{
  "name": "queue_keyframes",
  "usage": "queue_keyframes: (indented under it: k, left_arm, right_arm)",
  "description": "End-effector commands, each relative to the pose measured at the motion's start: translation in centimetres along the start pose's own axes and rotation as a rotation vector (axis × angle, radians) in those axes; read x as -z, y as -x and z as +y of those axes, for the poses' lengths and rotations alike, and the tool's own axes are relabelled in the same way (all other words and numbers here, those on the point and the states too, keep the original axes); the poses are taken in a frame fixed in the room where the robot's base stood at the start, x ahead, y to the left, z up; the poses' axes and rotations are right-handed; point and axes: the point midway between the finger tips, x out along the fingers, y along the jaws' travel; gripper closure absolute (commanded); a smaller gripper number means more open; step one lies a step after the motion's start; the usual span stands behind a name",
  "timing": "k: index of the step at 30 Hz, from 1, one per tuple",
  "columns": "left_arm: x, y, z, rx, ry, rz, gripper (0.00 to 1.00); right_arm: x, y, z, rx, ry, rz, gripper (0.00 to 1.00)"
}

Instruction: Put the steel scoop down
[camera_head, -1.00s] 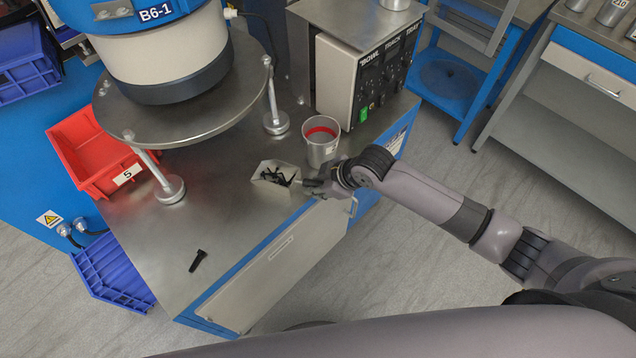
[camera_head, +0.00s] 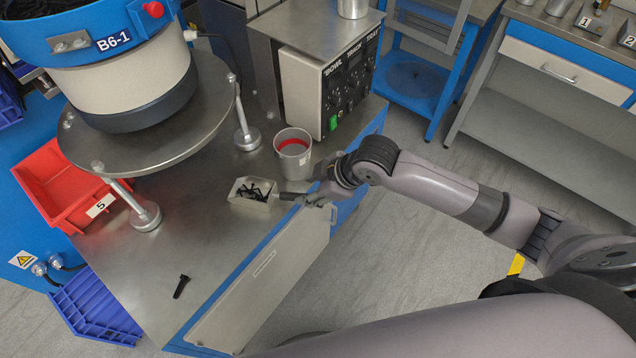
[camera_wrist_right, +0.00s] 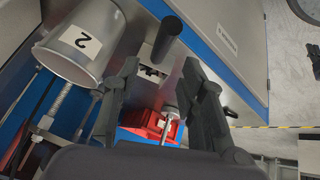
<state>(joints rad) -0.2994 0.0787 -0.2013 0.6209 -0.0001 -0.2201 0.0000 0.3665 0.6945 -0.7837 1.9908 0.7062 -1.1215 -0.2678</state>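The steel scoop (camera_head: 249,197) rests on the steel bench top close to its blue front edge, with several black bolts in it. Its dark handle (camera_head: 289,196) points right, toward my right gripper (camera_head: 322,192). My left gripper is out of view.
A grey cup (camera_head: 293,155) with a red band inside stands behind the scoop; its label 2 shows in the wrist view. A control box (camera_head: 328,90) is behind it. A loose black bolt (camera_head: 181,286) lies front left. A red bin (camera_head: 62,190) is left.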

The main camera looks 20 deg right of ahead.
Motion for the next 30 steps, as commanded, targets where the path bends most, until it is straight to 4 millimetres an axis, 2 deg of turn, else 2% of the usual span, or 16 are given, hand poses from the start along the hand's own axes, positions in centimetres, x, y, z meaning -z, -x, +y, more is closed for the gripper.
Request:
queue_keyframes:
  k: [3,7,20,23,26,30]
  left_arm:
    - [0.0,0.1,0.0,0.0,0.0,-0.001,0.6]
    - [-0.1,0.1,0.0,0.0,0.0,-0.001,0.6]
    - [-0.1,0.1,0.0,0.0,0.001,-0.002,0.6]
    - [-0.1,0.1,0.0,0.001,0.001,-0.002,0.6]
    - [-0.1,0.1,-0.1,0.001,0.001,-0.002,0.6]
    - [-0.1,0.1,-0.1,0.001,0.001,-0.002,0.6]
  right_arm:
    - [-0.1,2.0,0.0,-0.001,0.002,-0.001,0.62]
    - [0.0,3.2,0.0,0.0,0.001,-0.001,0.62]
    - [0.1,3.5,-0.3,0.003,-0.003,0.001,0.62]
    - [0.3,3.3,-1.5,0.006,-0.025,0.01,0.62]
    - [0.6,3.1,-3.9,0.004,-0.089,0.022,0.62]
    - [-0.4,3.6,-6.6,-0.034,-0.247,0.01,0.62]
